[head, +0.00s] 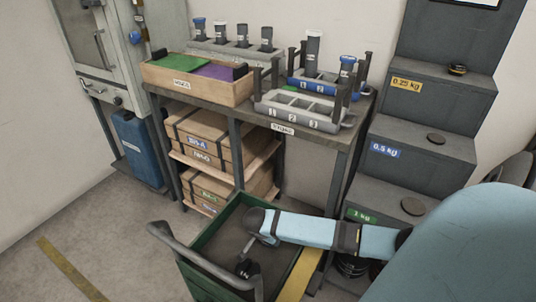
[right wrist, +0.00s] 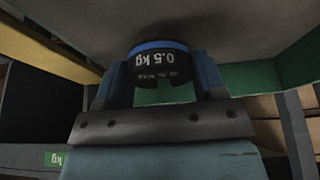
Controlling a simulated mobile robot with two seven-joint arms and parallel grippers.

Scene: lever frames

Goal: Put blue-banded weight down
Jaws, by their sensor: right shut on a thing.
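The blue-banded weight (right wrist: 160,65) is a dark cylinder marked 0.5 kg, upside down in the right wrist view. My right gripper (right wrist: 162,80) is shut on it, with a finger on each side. The weight is close against the dark grey floor of the green cart (right wrist: 215,30); I cannot tell whether it touches. In the head view my right arm reaches over the green cart (head: 190,274), and a small dark shape low inside the cart is too unclear to tell weight from gripper. My left gripper is not in view.
Grey steps labelled 0.25 kg, 0.5 kg (head: 385,151) and 1 kg stand at the right, with small dark discs on them. A workbench (head: 185,98) behind holds a wooden tray (head: 165,80) and racks. The cart handle (head: 190,255) rises at front left.

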